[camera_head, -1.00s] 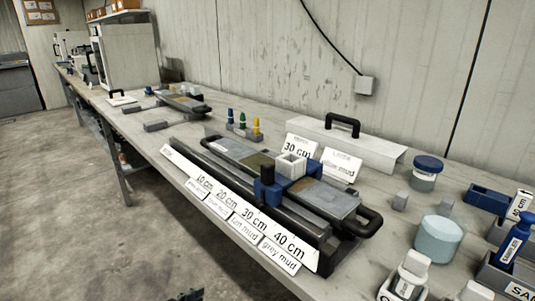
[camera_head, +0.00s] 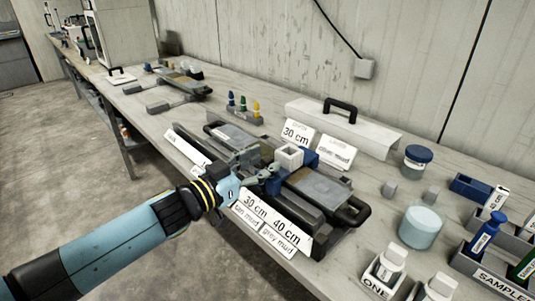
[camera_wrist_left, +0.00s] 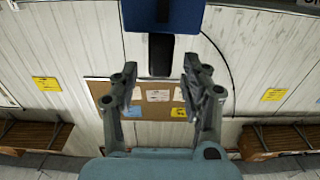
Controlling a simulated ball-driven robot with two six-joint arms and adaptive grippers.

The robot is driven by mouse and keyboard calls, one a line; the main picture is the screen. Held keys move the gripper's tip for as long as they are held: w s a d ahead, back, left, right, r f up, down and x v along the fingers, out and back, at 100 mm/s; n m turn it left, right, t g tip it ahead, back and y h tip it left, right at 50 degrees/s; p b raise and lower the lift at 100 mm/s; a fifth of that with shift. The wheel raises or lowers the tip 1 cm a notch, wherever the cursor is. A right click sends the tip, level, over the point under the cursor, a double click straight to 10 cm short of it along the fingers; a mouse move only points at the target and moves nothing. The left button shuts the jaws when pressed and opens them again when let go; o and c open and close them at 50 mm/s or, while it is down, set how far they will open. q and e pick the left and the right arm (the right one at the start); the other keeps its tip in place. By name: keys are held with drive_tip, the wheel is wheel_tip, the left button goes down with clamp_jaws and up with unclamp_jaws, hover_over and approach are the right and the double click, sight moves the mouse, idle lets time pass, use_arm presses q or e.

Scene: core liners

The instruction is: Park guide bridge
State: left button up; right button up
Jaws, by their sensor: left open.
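The guide bridge, blue with a white square block (camera_head: 288,157) on top, straddles the grey core liner tray (camera_head: 322,186). Its blue far side (camera_head: 308,158) shows in the head view; its near side is mostly behind my gripper. My left gripper (camera_head: 268,177) is at the near side of the bridge, its fingers pointing toward it. My right gripper is out of view.
Depth labels (camera_head: 272,222) line the tray's front. Two white cards (camera_head: 297,133) and a white cover with a black handle (camera_head: 341,112) stand behind. A blue-lidded jar (camera_head: 418,162), a pale cylinder (camera_head: 420,228) and sample bottles (camera_head: 484,232) crowd the right.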

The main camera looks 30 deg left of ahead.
use_arm(q)
drive_tip(key=shift+x, duration=1.1)
clamp_jaws()
